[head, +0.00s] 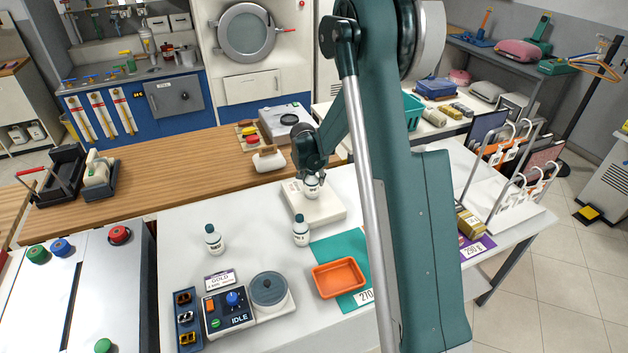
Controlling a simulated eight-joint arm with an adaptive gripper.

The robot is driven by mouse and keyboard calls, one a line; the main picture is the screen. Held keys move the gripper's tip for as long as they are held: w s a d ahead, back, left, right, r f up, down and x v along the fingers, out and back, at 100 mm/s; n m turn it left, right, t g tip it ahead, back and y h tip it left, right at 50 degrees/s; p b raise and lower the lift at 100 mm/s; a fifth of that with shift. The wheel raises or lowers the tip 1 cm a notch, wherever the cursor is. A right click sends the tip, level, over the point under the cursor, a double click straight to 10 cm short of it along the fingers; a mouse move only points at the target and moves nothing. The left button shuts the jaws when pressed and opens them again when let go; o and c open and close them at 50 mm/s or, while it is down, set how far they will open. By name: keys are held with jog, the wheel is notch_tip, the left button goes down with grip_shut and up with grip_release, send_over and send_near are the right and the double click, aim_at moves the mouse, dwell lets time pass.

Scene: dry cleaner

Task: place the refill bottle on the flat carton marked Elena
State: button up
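My gripper (310,171) points down at the middle of the picture, over a flat off-white box (325,214). A small white bottle (312,187) with a dark marking is right under the gripper, at its fingertips. Its top is hidden, and I cannot tell whether the fingers are closed on it or whether its base touches the box. Two similar white bottles with dark caps stand on the white table: one at the left (214,240), one in front of the box (301,231). I can read no name Elena on any carton.
An orange tray (338,279) lies on a teal mat (352,247). A device reading IDLE (229,312) with a round grey plate stands in front, beside a GOLD card (219,280). White racks (525,185) stand right. My arm hides part of the table.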

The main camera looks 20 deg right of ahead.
aim_at(310, 183)
jog(key=shift+f, duration=0.15)
jog(key=o, duration=1)
jog(key=shift+p+v, duration=0.35)
jog(key=shift+v, duration=5.75)
jog(key=shift+w, duration=0.1)
